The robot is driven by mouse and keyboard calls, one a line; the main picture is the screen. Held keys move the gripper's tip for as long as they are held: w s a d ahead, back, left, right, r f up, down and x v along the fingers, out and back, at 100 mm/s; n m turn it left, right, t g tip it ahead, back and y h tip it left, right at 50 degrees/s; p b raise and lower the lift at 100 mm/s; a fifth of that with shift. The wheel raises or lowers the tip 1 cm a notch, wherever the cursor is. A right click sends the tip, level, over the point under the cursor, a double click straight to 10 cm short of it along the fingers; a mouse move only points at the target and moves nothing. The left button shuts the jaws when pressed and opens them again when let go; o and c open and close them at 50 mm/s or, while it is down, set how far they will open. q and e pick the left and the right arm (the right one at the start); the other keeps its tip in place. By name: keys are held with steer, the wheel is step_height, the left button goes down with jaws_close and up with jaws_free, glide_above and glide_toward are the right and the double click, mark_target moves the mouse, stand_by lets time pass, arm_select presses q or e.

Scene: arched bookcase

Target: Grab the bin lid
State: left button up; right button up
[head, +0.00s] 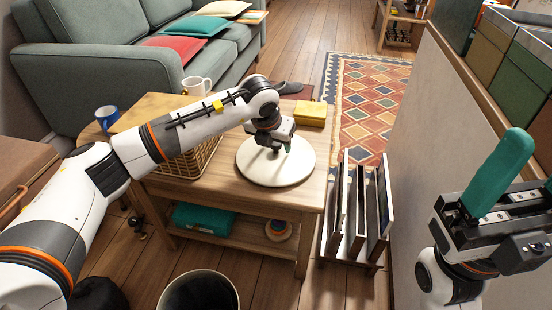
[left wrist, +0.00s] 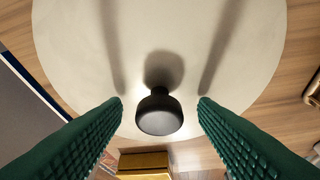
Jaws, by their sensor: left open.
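The bin lid (head: 262,172) is a round cream disc lying flat on the small wooden table. In the left wrist view the lid (left wrist: 85,60) fills most of the picture, with a dark round knob (left wrist: 159,112) standing on it. My left gripper (head: 281,147) is above the lid and hides the knob in the head view. Its green fingers (left wrist: 160,100) are apart, one on each side of the knob, with a visible gap to it. My right gripper (head: 500,175) is at the right, away from the lid; one green finger shows clearly, and its opening is unclear.
An upright rack (head: 358,215) stands right of the table.

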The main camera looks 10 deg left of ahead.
arm_select(q)
steer(key=shift+r, duration=0.1)
jaws_close()
